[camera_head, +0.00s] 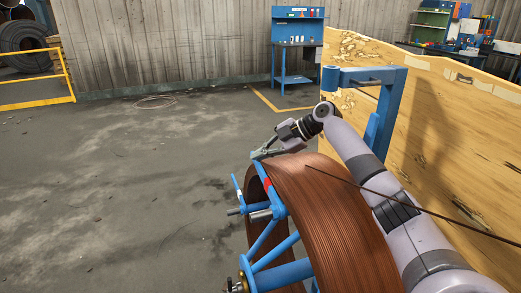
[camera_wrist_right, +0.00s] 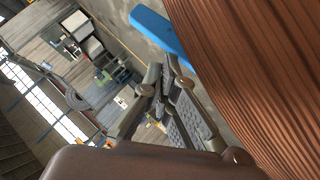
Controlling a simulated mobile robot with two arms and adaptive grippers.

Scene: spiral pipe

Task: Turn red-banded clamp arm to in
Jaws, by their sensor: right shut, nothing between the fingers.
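The red-banded clamp arm (camera_head: 272,197) is a blue bar with a red band near its upper end. It lies against the near-left side of the copper-brown coil (camera_head: 325,210), slanting up to the coil's top edge. My right gripper (camera_head: 258,155) is just above the coil's upper left edge, close to the arm's upper end; I cannot tell whether they touch. In the right wrist view its fingers (camera_wrist_right: 160,95) are shut and empty beside the coil (camera_wrist_right: 245,65). A blue bar end (camera_wrist_right: 158,30) shows beyond them; its band is not visible there. My left gripper is out of view.
Blue spokes and a hub (camera_head: 285,272) fill the coil's open side. A thin wire (camera_head: 400,205) runs off the coil to the right. A blue post frame (camera_head: 385,105) and a wooden panel (camera_head: 450,130) stand behind my right arm.

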